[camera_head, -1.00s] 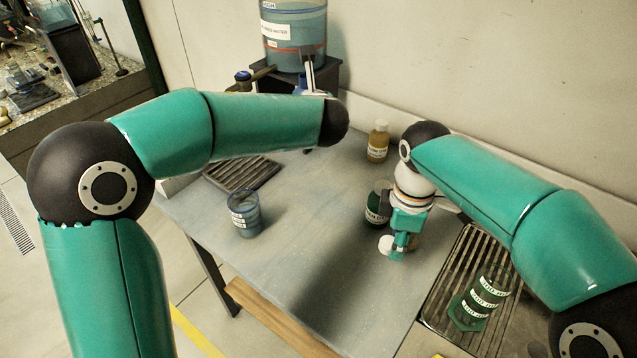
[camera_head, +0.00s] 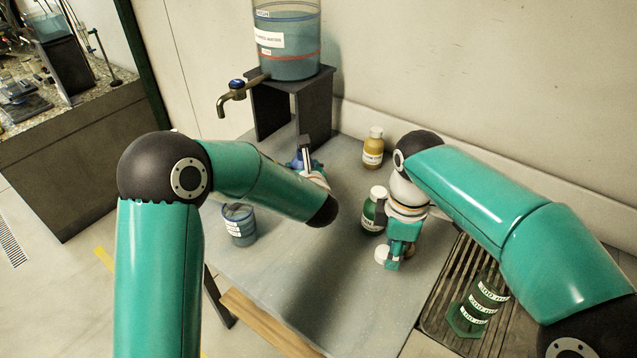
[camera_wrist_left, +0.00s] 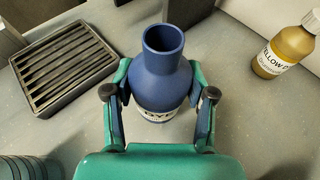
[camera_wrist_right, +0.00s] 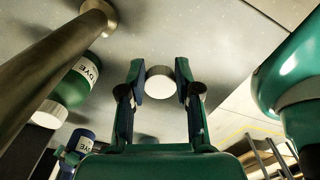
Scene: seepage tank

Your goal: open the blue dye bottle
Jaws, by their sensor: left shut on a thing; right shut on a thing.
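The blue dye bottle (camera_wrist_left: 160,85) stands between the fingers of my left gripper (camera_wrist_left: 160,103), which is shut on its body. Its neck shows open at the top, with no cap on it. In the head view the bottle (camera_head: 294,164) is small and partly hidden by my left gripper (camera_head: 306,160). My right gripper (camera_head: 390,262) is shut on a round white cap (camera_head: 382,256), apart from the bottle. The cap (camera_wrist_right: 160,84) shows between the fingertips of my right gripper (camera_wrist_right: 160,88) in the right wrist view.
A green dye bottle (camera_head: 374,212) stands close beside my right gripper. A yellow dye bottle (camera_head: 373,150) stands farther back. A blue beaker (camera_head: 240,226) is at left, near my left arm. The water tank (camera_head: 288,45) stands behind. A ribbed tray (camera_head: 437,313) holds a green cylinder (camera_head: 475,310).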

